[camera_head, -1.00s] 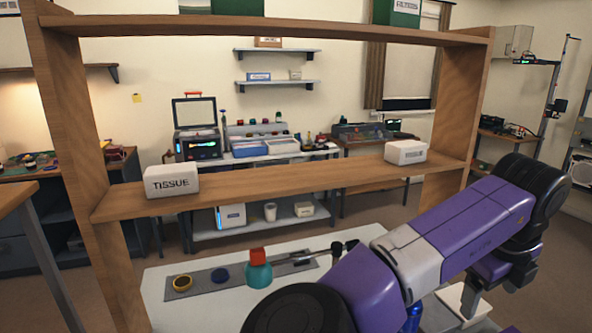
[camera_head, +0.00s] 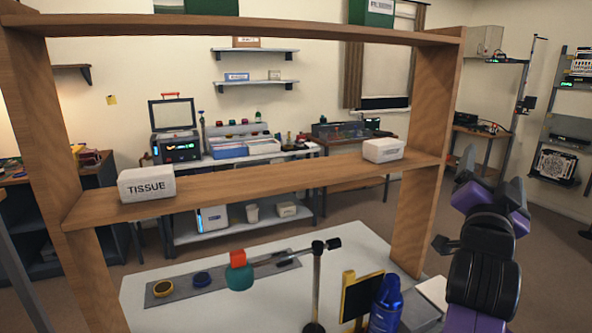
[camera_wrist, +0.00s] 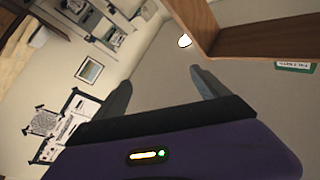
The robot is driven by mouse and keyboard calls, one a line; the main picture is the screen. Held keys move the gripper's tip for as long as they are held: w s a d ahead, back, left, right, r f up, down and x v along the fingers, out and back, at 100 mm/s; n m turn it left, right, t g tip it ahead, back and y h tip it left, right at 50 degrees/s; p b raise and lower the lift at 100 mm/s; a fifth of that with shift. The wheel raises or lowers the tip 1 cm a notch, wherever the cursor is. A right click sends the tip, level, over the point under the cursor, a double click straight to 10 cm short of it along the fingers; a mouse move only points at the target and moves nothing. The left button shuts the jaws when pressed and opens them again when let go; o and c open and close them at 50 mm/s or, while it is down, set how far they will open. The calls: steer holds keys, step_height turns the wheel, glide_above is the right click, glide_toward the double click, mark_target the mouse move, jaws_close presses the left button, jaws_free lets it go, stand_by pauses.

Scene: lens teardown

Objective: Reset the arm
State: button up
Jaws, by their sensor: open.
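My gripper (camera_wrist: 161,77) shows in the wrist view with its two grey fingers spread apart and nothing between them. It points toward a pale wall and ceiling area, clear of the worktable. In the head view my arm is folded up at the right, beside the right post of the wooden shelf frame (camera_head: 423,160).
A black stand (camera_head: 316,285), a yellow-edged black panel (camera_head: 361,297) and a blue bottle (camera_head: 386,304) stand near the front right, close to my arm. Two tissue boxes, left (camera_head: 147,185) and right (camera_head: 384,150), sit on the frame's middle shelf.

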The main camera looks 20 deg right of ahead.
steer(key=s+a+f+n+t+y, duration=0.3)
steer(key=a+f+n+t+y, duration=0.2)
steer(key=a+f+n+y, duration=0.45)
steer(key=s+a+f+n+t+y, duration=0.5)
steer(key=a+n, duration=0.5)
steer(key=a, duration=0.4)
steer(key=s+a+f+m+g+y, duration=0.1)
steer(key=s+a+f+g, duration=0.2)
steer(key=s+f, duration=0.6)
steer(key=s+a+f+m+g+y, duration=0.1)
steer(key=s+a+f+g, duration=0.3)
steer(key=s+f, duration=0.5)
steer(key=s+a+y, duration=0.1)
steer(key=s+a, duration=0.1)
steer(key=s, duration=0.4)
steer(key=shift+f, duration=0.4)
